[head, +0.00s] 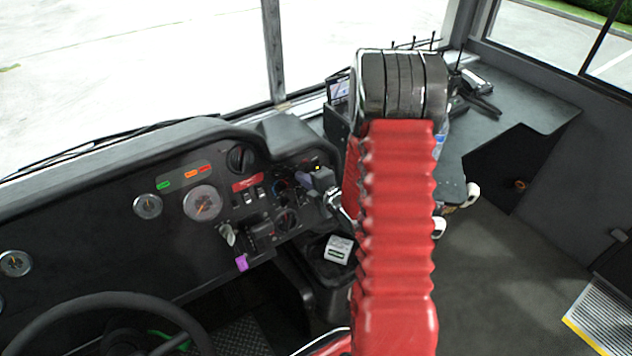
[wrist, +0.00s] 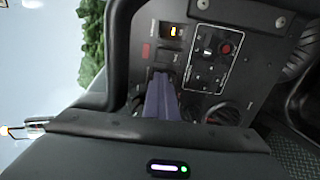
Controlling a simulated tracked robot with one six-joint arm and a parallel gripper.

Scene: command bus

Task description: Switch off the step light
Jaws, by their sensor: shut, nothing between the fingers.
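A switch with a lit amber window (wrist: 173,31) sits on the dark dash panel, near the top of the wrist view. It also shows as a small amber glow in the head view (head: 318,168). Its label is too small to read, so I cannot tell for sure that it is the step light. My gripper (wrist: 161,76) is shut and empty, its purple fingers pointing at the panel below the lit switch in the wrist view. I cannot tell whether the fingertips touch the panel.
A red indicator (wrist: 146,50) is left of the lit switch, and a framed control panel with a red knob (wrist: 226,48) is to its right. Open floor lies right.

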